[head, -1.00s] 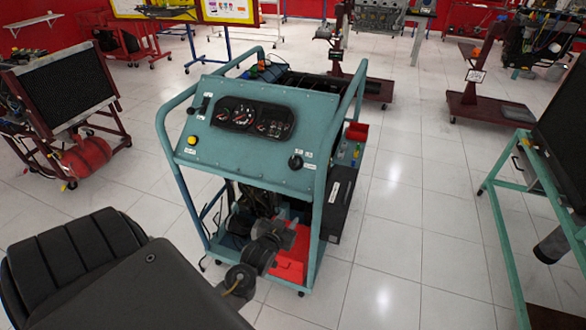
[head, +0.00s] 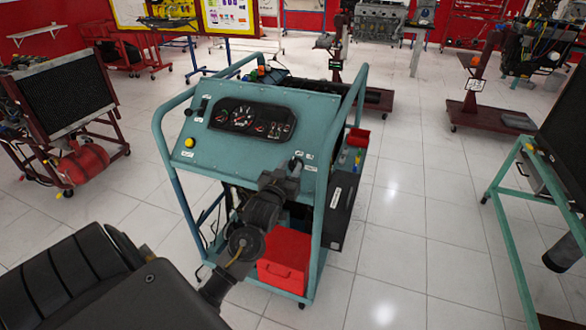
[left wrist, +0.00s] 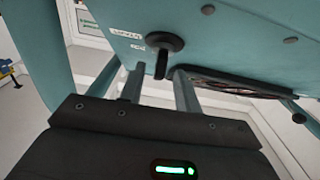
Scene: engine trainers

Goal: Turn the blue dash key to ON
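The teal dash panel (head: 255,125) carries a gauge cluster and a key switch (head: 297,160) at its lower right. In the left wrist view the key (left wrist: 165,43) looks black, with a round head and a narrow part pointing down; its blue colour does not show. My left gripper (head: 290,178) is just below the key at the panel's lower edge. In the left wrist view its two fingers (left wrist: 159,75) are apart, with the key's narrow part between their tips. I cannot tell whether they touch it. My right gripper is not in view.
The panel sits on a wheeled teal frame (head: 318,235) with a red box (head: 285,262) low inside. A yellow button (head: 190,142) is at the panel's left. A radiator stand (head: 65,95) is at left, a green stand (head: 510,190) at right.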

